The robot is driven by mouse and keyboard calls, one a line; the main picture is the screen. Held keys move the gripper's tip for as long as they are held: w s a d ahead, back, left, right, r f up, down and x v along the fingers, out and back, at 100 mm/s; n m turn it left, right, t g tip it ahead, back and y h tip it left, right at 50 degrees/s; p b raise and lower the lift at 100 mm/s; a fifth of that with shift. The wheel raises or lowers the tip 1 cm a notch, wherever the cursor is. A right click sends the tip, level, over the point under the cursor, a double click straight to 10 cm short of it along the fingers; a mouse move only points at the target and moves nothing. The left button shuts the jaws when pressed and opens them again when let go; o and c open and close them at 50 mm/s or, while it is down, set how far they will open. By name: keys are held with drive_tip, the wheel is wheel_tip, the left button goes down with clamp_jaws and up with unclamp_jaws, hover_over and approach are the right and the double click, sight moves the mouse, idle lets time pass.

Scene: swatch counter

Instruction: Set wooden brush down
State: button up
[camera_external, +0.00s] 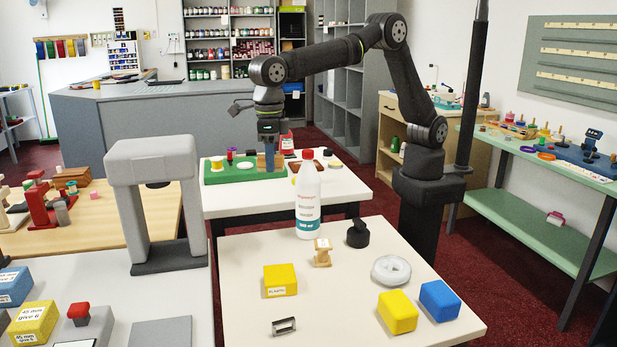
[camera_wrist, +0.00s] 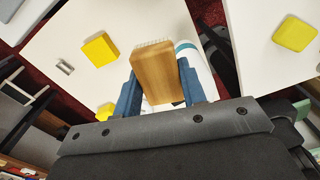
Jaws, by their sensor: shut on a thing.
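The wooden brush (camera_wrist: 162,72) is between the two blue fingers of my gripper (camera_wrist: 159,90) in the wrist view, with its pale bristles at the far end. My gripper is shut on it. In the external view my gripper (camera_external: 269,160) points down over the green tray (camera_external: 233,175) on the far white table.
A white bottle (camera_external: 308,200) stands on the near table, close to my gripper in the picture. A grey arch (camera_external: 155,200) stands left.

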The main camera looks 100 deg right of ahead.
drive_tip(key=s+a+n, duration=0.1)
drive_tip(key=s+a, duration=0.2)
drive_tip(key=a, duration=0.5)
drive_tip(key=s+a+n, duration=0.2)
drive_tip(key=s+a, duration=0.1)
drive_tip(key=a, duration=0.6)
hover_over(336, 307)
wheel_tip(336, 307, down, 17)
drive_tip(key=shift+w+f, duration=0.1)
drive_tip(key=shift+f, duration=2.1)
drive_tip(key=shift+f, duration=0.15)
drive_tip(key=o, duration=1)
